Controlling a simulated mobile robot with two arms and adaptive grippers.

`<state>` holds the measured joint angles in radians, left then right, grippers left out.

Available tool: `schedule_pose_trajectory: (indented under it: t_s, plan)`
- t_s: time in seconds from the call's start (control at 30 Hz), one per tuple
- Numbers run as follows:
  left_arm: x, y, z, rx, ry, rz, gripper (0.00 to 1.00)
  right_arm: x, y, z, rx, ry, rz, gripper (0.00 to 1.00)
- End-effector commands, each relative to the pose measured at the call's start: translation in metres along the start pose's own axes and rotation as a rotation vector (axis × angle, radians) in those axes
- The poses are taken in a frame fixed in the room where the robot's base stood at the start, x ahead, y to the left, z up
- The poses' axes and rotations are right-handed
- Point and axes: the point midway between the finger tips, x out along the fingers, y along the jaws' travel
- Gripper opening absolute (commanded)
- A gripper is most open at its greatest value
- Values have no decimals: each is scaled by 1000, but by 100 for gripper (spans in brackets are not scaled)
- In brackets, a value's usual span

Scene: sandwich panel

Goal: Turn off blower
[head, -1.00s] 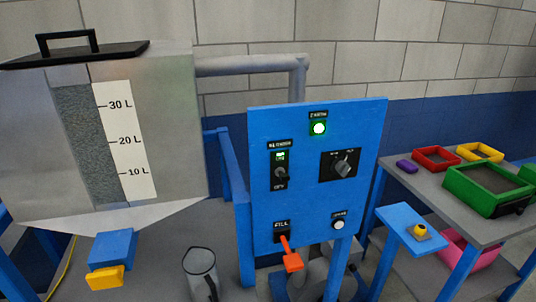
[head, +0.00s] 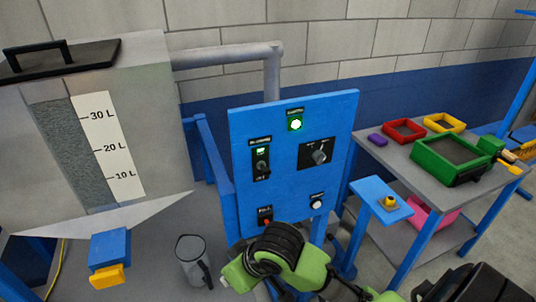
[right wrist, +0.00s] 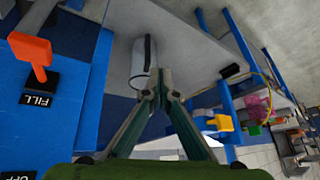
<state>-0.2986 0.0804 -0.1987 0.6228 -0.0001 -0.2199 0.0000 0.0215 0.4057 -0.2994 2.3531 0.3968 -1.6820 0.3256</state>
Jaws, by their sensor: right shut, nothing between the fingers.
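The blue control panel (head: 285,190) stands in the middle of the head view. At its upper left is a black switch (head: 262,165), whose small label seems to read blower; its green light is lit above the dark knob and OFF is marked below. My right arm reaches in below the panel. The right gripper (right wrist: 162,90) is shut and empty in the right wrist view, its tips apart from the panel and overlapping the grey jug (right wrist: 144,62) in the picture. In the head view its fingertips are not clear. My left gripper is out of view.
A lit green indicator (head: 295,124), a rotary knob (head: 318,155) and a white button (head: 316,204) share the panel. The orange fill lever (right wrist: 30,52) juts out at its lower left. A hopper (head: 60,200) stands left, a table with coloured trays (head: 403,131) right.

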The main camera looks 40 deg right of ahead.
Motion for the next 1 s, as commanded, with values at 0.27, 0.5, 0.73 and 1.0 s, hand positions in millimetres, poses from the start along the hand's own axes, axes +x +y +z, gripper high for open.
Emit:
schedule_pose_trajectory:
  t_s: [0.27,0.5,0.73,1.0]
  plan:
    - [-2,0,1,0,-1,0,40,-53,18,-76,-34,34,34,0]
    - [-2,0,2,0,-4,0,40,-105,50,-123,8,38,114,0]
    - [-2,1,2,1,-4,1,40,-170,88,-155,112,48,212,0]
    - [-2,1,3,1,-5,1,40,-253,128,-170,287,73,305,0]
